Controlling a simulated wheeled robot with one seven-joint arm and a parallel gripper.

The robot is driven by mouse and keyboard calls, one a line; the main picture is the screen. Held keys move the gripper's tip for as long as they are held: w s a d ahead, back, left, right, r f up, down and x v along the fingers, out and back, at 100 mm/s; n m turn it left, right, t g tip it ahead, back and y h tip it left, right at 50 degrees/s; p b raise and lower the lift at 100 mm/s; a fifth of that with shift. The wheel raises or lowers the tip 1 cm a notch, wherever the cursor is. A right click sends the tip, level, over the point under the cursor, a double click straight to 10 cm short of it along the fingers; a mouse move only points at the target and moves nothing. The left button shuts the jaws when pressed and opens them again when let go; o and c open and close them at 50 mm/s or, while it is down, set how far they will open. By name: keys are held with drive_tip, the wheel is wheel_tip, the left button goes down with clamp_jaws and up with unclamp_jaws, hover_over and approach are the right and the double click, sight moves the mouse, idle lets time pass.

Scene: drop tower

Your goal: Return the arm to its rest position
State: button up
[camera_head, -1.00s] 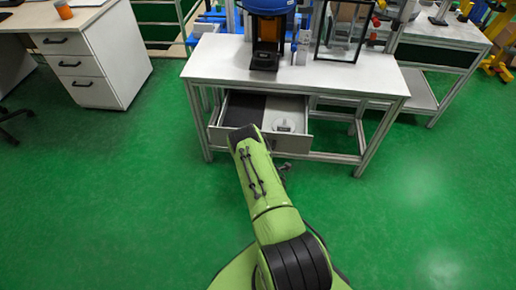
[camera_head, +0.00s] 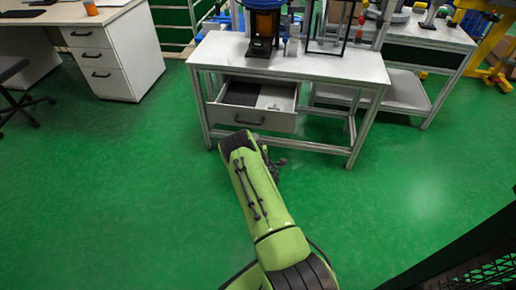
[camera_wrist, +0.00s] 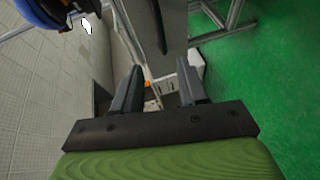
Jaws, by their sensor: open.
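My green arm reaches out over the floor in front of the white workbench (camera_head: 340,68) in the head view, with its end just short of the open drawer (camera_head: 238,117). In the wrist view, my gripper (camera_wrist: 160,88) has its two dark fingers apart with nothing held between them. In the head view the fingers are mostly hidden by the arm.
The drawer stands pulled out under the benchtop. A dark device with an orange part (camera_head: 263,25) stands on the bench. A white desk with drawers (camera_head: 118,62) is at the left. A dark mesh panel (camera_head: 480,262) shows at the lower right. Green floor is clear around the arm.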

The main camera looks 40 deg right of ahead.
drive_tip(key=shift+w, duration=0.1)
idle(0.4)
drive_tip(key=w+a+r+m+g, duration=0.25)
drive_tip(key=r+m, duration=0.45)
drive_tip(key=r, duration=1)
drive_tip(key=s+a+r+m+g+y, duration=0.1)
drive_tip(key=s+a+r+m+g, duration=0.1)
drive_tip(key=s+a+r, duration=0.4)
drive_tip(key=s+a+r+m+g+y, duration=0.2)
drive_tip(key=s+a+r+m+y, duration=0.15)
drive_tip(key=s+a+r, duration=0.9)
drive_tip(key=s+a+f+g+y, duration=0.1)
drive_tip(key=s+a, duration=0.3)
drive_tip(key=s, duration=0.5)
drive_tip(key=s+a+f+g+y, duration=0.15)
drive_tip(key=s+a, duration=0.25)
drive_tip(key=s, duration=0.5)
wheel_tip(320, 180, up, 17)
drive_tip(key=p, duration=1.6)
drive_tip(key=shift+a+r+n+p, duration=0.15)
drive_tip(key=shift+n+p, duration=0.2)
